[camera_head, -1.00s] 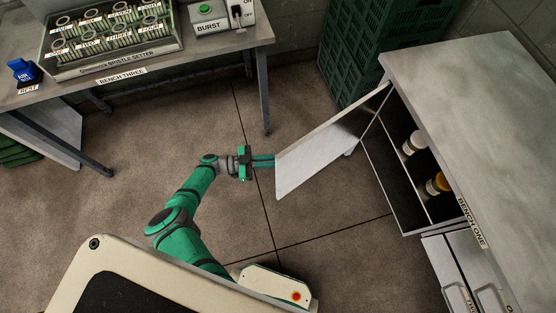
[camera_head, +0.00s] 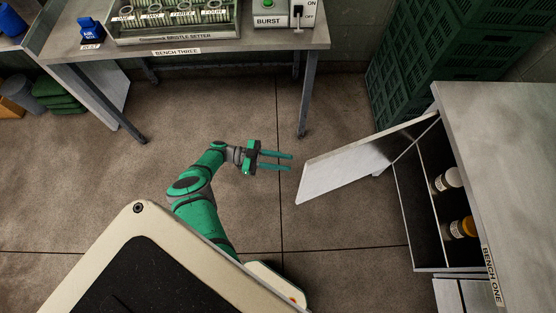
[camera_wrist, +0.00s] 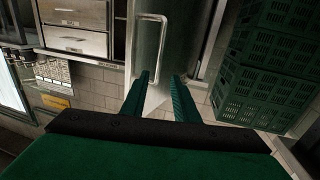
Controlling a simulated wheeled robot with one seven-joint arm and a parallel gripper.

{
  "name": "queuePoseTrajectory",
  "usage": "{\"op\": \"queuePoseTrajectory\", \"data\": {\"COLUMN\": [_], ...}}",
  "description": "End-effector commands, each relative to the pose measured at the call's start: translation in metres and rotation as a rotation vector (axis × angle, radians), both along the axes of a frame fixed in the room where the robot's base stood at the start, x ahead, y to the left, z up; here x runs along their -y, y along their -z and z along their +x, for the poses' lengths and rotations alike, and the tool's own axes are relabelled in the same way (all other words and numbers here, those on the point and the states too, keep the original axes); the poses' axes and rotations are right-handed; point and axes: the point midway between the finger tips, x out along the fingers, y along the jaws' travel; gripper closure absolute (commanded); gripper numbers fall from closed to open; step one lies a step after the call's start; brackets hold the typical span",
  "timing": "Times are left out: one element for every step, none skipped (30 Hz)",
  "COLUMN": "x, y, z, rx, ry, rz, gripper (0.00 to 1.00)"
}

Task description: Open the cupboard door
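The cupboard door (camera_head: 350,160) is a pale panel standing swung wide open from the cupboard under bench one (camera_head: 500,130). The open cupboard (camera_head: 408,205) shows its inside, with white-capped and yellow-capped bottles on its shelves. My gripper (camera_head: 291,162) is open and empty, its two green fingers pointing at the door's free edge with a small gap between.
Bench three (camera_head: 190,50) stands at the back left, holding the bristle setter (camera_head: 175,25) and the burst switch box (camera_head: 283,12). Green crates (camera_head: 405,85) are stacked behind the door. The floor (camera_head: 330,225) in front of the door is clear.

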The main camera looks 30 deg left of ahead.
Motion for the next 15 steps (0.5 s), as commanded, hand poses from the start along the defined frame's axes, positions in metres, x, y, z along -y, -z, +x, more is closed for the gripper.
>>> {"op": "queuePoseTrajectory", "data": {"x": [-0.004, -0.006, -0.009, -0.011, -0.013, -0.015, -0.016, -0.018, -0.019, -0.02, -0.02, -0.021, -0.021, -0.021, -0.021], "y": [0.001, 0.001, 0.001, 0.001, 0.001, 0.001, 0.001, 0.0, 0.0, 0.0, 0.0, 0.0, 0.0, 0.0, 0.0], "z": [-0.001, -0.002, -0.004, -0.005, -0.006, -0.006, -0.007, -0.008, -0.008, -0.009, -0.009, -0.009, -0.009, -0.009, -0.009], "rx": [-0.003, -0.002, -0.001, -0.001, -0.001, -0.001, -0.001, 0.0, 0.0, 0.0, 0.0, 0.001, 0.001, 0.001, 0.001], "ry": [0.002, 0.002, 0.002, 0.003, 0.003, 0.004, 0.004, 0.003, 0.003, 0.002, 0.002, 0.002, 0.002, 0.002, 0.002], "rz": [0.001, 0.0, 0.0, 0.0, 0.0, 0.0, 0.0, 0.0, 0.0, -0.001, -0.001, 0.0, 0.0, 0.0, 0.0], "gripper": [0.72, 0.72, 0.72, 0.72, 0.72, 0.72, 0.72, 0.72, 0.72, 0.72, 0.72, 0.72, 0.72, 0.72, 0.72]}}
